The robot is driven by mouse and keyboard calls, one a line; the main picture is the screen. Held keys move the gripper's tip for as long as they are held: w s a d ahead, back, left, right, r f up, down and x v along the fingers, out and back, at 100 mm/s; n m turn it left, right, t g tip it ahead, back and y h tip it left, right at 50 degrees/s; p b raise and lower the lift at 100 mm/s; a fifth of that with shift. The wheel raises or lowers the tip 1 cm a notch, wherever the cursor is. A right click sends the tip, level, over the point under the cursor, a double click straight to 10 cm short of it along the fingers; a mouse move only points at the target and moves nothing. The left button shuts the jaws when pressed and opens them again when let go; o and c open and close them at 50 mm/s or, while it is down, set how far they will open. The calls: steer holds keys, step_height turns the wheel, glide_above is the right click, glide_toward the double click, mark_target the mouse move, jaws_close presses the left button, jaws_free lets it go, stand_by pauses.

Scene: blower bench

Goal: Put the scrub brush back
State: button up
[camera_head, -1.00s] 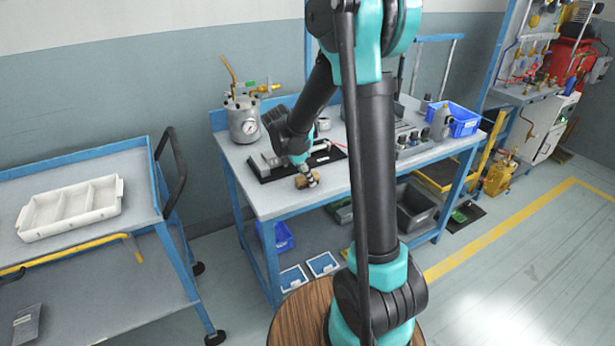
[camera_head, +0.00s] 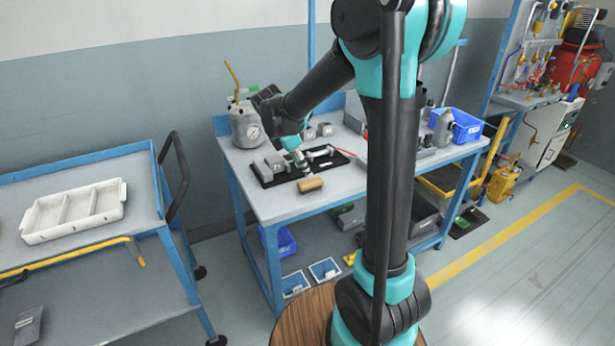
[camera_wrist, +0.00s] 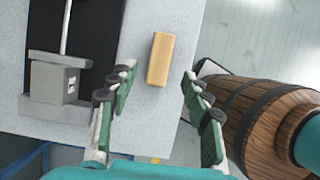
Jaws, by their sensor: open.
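The scrub brush, seen as a light wooden block (camera_head: 311,184), lies on the grey bench top (camera_head: 270,209) near its front edge, just in front of a black board (camera_head: 342,157). In the wrist view the wooden block (camera_wrist: 160,58) lies beside the dark board (camera_wrist: 96,40), apart from it; bristles cannot be made out. My gripper (camera_head: 302,163) is open and empty above the board, just behind the brush. In the wrist view my spread fingers (camera_wrist: 158,84) stand with the brush ahead, between and beyond their tips.
Grey blocks (camera_head: 274,163) stand on the black board. A metal pot with a gauge (camera_head: 244,128) stands behind it, left. A blue bin (camera_head: 464,126) is at the bench's right end. A white divided tray (camera_head: 74,212) sits on the left cart. The bench's front left corner is clear.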

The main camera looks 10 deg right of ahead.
steer(key=s+d+f+m+t+y, duration=0.1)
steer(key=s+d+f+m, duration=0.1)
steer(key=s+m, duration=0.5)
steer(key=s+d+f+m+t+y, duration=0.1)
steer(key=s+d+f+m+y, duration=0.1)
steer(key=s+m, duration=0.5)
steer(key=s+d+f+m+y, duration=0.1)
steer(key=s+d+f+m, duration=0.1)
steer(key=s+f+m, duration=0.2)
steer(key=s+m, duration=0.3)
steer(key=shift+d+m+t, duration=0.3)
steer(key=shift+d+t, duration=0.1)
